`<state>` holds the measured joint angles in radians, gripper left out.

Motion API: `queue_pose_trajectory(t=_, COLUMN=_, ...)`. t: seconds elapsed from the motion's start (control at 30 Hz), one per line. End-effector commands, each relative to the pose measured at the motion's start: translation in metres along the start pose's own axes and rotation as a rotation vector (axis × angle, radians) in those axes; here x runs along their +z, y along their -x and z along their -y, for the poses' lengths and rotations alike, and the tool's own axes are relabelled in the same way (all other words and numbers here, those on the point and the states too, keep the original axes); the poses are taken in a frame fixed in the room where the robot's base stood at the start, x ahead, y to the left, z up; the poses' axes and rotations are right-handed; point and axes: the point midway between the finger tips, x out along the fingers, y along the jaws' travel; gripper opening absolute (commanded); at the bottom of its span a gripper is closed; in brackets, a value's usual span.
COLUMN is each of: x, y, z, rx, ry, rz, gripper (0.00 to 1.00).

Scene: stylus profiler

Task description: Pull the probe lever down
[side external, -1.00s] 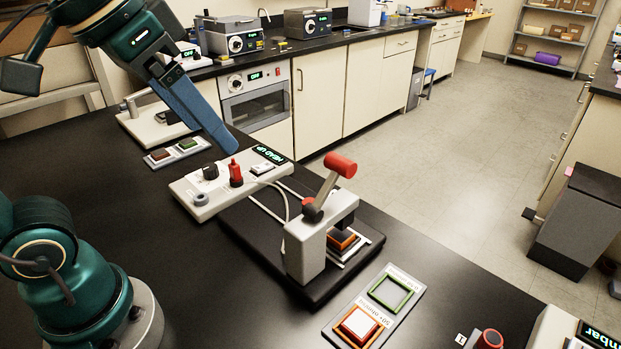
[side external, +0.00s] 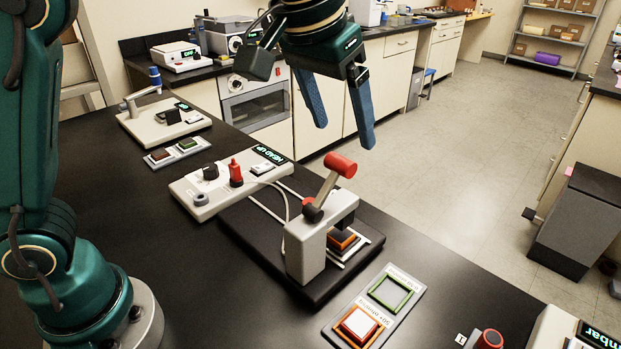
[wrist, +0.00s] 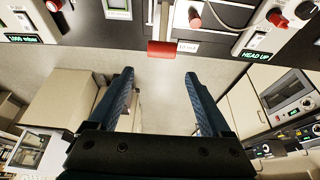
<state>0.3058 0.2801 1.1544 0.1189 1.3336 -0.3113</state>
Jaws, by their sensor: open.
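The probe lever (side external: 327,183) is a grey arm with a red cylindrical grip, raised and tilted up on the right of the white stylus head (side external: 304,247). In the wrist view the red lever grip (wrist: 163,50) shows ahead of and between my fingers. My gripper (side external: 344,137) has blue fingers spread wide and empty. It hangs above the lever in the side view, apart from it. Beneath the head, an orange-edged dark sample (side external: 342,240) sits on the stage.
The control box (side external: 231,182) reads "HEAD UP" and has a red toggle (side external: 236,173). A two-square tray (side external: 375,305) holds a white sample in its orange square; its green square is empty. Another white device (side external: 165,118) stands at the back left. A red knob (side external: 489,340) is at the front edge.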

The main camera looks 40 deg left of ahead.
Motion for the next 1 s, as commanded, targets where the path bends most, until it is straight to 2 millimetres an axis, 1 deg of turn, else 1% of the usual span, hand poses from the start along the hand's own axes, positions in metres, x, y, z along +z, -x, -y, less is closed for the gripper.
queue_pose_trajectory(t=0.2, x=0.009, y=-0.017, z=0.001, rx=-0.001, ry=0.001, rz=0.002, gripper=0.82)
queue_pose_trajectory(t=0.3, x=0.013, y=-0.029, z=0.001, rx=-0.001, ry=0.001, rz=0.004, gripper=0.82)
queue_pose_trajectory(t=0.47, x=0.017, y=-0.038, z=0.001, rx=0.000, ry=0.000, rz=0.001, gripper=0.82)
queue_pose_trajectory(t=0.57, x=0.017, y=-0.044, z=0.001, rx=-0.001, ry=0.001, rz=0.001, gripper=0.82)
queue_pose_trajectory(t=0.83, x=0.018, y=-0.078, z=0.001, rx=-0.001, ry=0.000, rz=0.002, gripper=0.82)
queue_pose_trajectory(t=1.0, x=0.017, y=-0.089, z=0.001, rx=0.000, ry=0.000, rz=-0.001, gripper=0.82)
